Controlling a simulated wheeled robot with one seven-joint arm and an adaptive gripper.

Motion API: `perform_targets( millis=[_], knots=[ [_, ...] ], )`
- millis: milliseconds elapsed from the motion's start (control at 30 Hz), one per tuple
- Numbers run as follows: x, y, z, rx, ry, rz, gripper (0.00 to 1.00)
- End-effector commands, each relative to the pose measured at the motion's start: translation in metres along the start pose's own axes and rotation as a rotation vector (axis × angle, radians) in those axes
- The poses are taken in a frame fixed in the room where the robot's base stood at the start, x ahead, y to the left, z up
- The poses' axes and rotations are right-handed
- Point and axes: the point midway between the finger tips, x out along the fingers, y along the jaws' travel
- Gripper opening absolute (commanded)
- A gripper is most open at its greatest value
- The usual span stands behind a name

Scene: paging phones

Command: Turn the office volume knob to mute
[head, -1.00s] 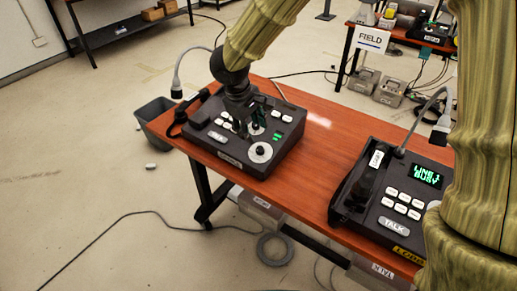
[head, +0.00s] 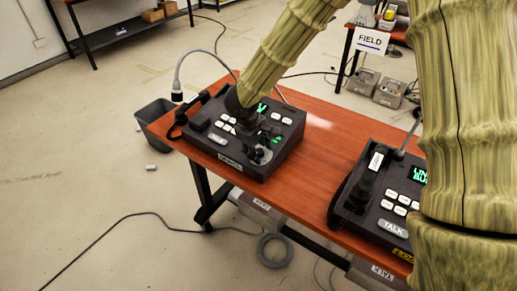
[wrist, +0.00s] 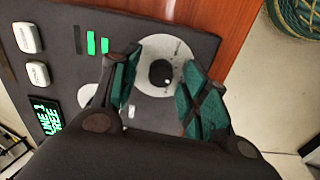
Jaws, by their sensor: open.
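The left paging phone (head: 205,147) is a dark console with white buttons, a TALK key and a green display, on the orange-brown table. In the wrist view a dark round knob (wrist: 161,74) sits on a pale round dial (wrist: 177,51) near the console's edge. My gripper (wrist: 160,98) is open, with one green-padded finger on each side of the knob. The fingertips look apart from the knob; I cannot tell how far above it they are. The wrist display (wrist: 45,116) reads "LINE 1 FREE".
A second paging phone (head: 388,198) with a handset stands to the right on the same table (head: 318,130). A gooseneck microphone (head: 177,95) rises behind the left phone. A grey bin (head: 157,113) stands on the floor. Bare table lies between the phones.

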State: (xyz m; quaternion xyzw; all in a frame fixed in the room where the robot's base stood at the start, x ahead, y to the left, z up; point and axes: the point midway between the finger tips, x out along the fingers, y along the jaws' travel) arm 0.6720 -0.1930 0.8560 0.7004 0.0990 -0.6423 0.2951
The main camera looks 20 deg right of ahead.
Motion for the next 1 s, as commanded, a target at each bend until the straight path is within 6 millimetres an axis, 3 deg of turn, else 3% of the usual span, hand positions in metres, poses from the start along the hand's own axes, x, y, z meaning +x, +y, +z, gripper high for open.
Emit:
perform_targets(
  millis=[233, 500, 1000],
  knots=[
    [0.0007, 0.0000, 0.0000, 0.000, 0.000, 0.000, 0.45],
    [0.0005, 0.0001, -0.0001, 0.000, 0.000, 0.000, 0.00],
    [-0.0011, 0.0009, -0.0008, -0.094, 0.004, 0.006, 0.00]
  ],
)
